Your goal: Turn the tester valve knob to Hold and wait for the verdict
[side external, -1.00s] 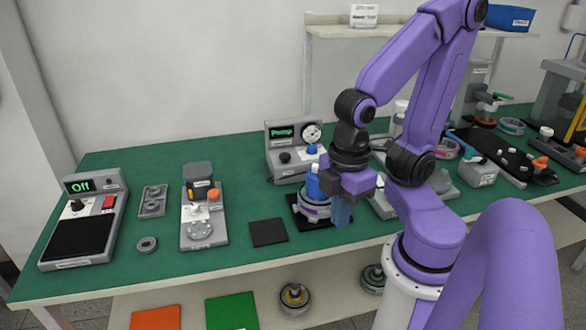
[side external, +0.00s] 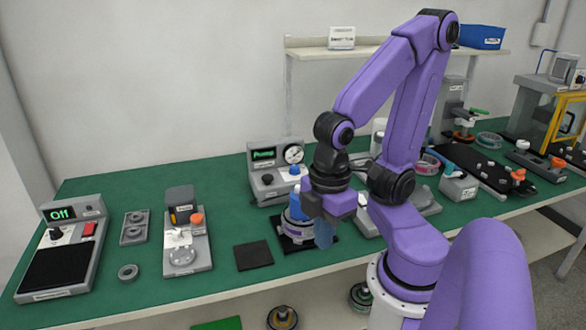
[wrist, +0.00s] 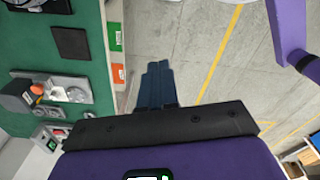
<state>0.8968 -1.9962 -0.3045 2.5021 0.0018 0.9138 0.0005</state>
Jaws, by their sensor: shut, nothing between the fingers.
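The tester (side external: 270,185) is a grey box at the back of the bench. Its lit green display appears to read "Pump", beside a round white gauge (side external: 294,154). A dark knob (side external: 267,180) sits on its front; its pointer direction is too small to tell. A blue part (side external: 294,170) is at its right side. In front stands a round hub motor (side external: 298,222) on a black pad, partly hidden by my gripper. My gripper (side external: 324,235) is shut and empty, pointing down at the right of the hub motor. In the wrist view my gripper (wrist: 159,84) shows its fingers together over the floor.
A unit reading "Off" (side external: 65,245) and a grey fixture with an orange knob (side external: 186,238) stand at the left. A black square pad (side external: 253,255) lies on the green mat. More fixtures crowd the right. The shelf (side external: 400,52) hangs behind my arm.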

